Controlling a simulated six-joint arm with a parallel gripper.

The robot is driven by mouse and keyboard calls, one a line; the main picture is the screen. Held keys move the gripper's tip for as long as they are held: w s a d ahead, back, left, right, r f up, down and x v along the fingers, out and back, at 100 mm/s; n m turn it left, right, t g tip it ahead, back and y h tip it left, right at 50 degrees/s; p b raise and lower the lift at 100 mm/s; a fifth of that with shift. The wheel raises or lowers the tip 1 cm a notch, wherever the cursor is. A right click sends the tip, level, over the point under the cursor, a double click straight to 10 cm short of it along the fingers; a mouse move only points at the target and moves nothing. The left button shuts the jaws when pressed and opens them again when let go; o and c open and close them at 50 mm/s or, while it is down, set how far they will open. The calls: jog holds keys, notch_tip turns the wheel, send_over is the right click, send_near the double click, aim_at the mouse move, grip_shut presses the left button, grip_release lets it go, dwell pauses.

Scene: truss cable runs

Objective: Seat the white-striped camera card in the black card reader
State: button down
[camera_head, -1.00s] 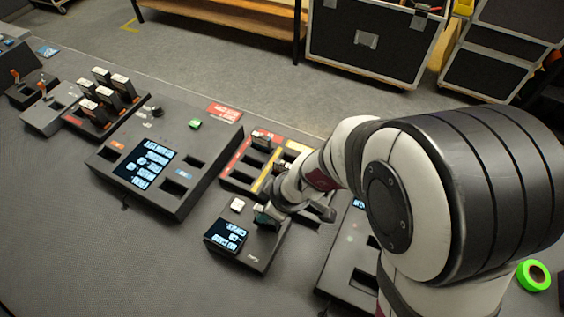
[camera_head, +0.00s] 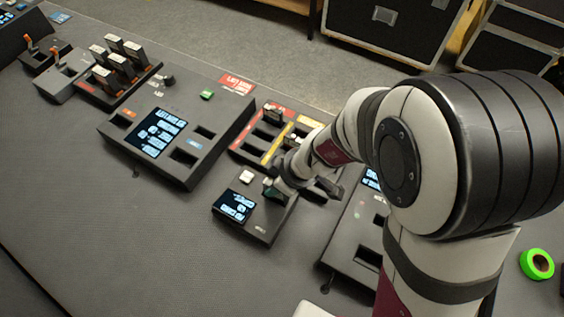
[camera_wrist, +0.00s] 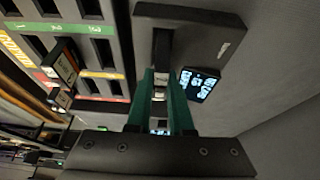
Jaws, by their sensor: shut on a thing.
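The black card reader (camera_head: 252,222) is the small dark box with a lit blue-and-white screen and a white square button on top. My gripper (camera_head: 272,189) points down at its right side, over the slot area. In the wrist view my green fingers (camera_wrist: 161,80) are shut on a narrow pale-and-dark card (camera_wrist: 160,87). Most of the card is hidden between the fingers, and its stripe is hard to make out. The reader (camera_wrist: 205,40) and its dark slot (camera_wrist: 162,45) show just beyond the fingertips. I cannot tell how deep the card sits in the slot.
A larger console (camera_head: 185,130) with a screen and slots stands to the left. A rack with red and yellow strips (camera_head: 275,135) lies behind the reader. Another device (camera_head: 350,250) stands to the right. Several cards stand in a rack (camera_head: 118,85) at the far left. The front table is clear.

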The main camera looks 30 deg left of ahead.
jog(key=shift+f, duration=0.35)
dwell(0.3)
jog(key=shift+c, duration=2.1)
grip_release()
jog(key=shift+r, duration=0.15)
jog(key=shift+r, duration=3.65)
